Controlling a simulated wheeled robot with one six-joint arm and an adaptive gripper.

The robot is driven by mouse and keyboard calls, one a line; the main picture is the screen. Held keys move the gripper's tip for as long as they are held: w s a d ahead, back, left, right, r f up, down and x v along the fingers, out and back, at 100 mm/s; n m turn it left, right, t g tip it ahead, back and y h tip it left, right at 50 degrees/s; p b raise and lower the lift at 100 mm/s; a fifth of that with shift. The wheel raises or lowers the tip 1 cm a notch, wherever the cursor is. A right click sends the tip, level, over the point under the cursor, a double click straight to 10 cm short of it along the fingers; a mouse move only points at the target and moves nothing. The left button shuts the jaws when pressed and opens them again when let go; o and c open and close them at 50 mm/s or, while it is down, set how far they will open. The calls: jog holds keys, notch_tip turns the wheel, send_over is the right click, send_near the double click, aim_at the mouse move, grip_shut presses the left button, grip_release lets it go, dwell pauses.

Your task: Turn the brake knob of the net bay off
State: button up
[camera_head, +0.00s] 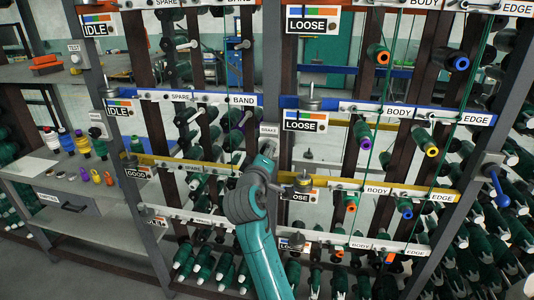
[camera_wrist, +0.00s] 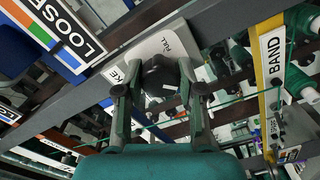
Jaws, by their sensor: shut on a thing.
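The brake knob (camera_wrist: 158,72) is a dark round knob with a short white mark, in the middle of the wrist view. It sits on a light grey plate (camera_wrist: 143,55), whose lettering is partly hidden. My gripper (camera_wrist: 160,92) has a finger on each side of the knob and is shut on it. In the head view a grey post carries a small plate reading BRAKE (camera_head: 268,130), just above the end of my arm. My gripper and the knob are largely hidden there by my arm.
LOOSE signs (camera_head: 305,121) and a yellow rail (camera_head: 370,187) are close to my arm. Racks of green spools (camera_head: 200,185) fill both sides. A blue-handled lever (camera_head: 494,185) is at the right. A side table (camera_head: 70,180) with small coloured items stands at the left.

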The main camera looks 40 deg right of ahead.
jog(key=o, duration=1.1)
jog(key=shift+o, duration=0.2)
jog(key=shift+a, duration=0.15)
jog(key=v, duration=1.2)
jog(key=s+a+f+n+t+y, duration=0.1)
jog(key=s+a+f+y, duration=0.3)
jog(key=f, duration=0.4)
jog(key=s+a+f+n+t+y, duration=0.25)
jog(key=s+f, duration=0.25)
jog(key=f, duration=0.3)
jog(key=s+a+f+n+t+y, duration=0.1)
jog(key=s+a+f+y, duration=0.3)
jog(key=f, duration=0.5)
jog(key=s+a+f+m+y, duration=0.1)
jog(key=s+a+f, duration=0.1)
jog(key=s, duration=0.6)
jog(key=s+a+f+m+y, duration=0.1)
jog(key=s+a+f+y, duration=0.15)
jog(key=s, duration=0.55)
jog(key=s+r+m, duration=0.2)
jog(key=s, duration=0.4)
jog(key=s+a+r+m, duration=0.1)
jog(key=s+r+m, duration=0.1)
jog(key=s, duration=0.5)
jog(key=shift+a+g, duration=0.25)
jog(key=shift+g, duration=0.1)
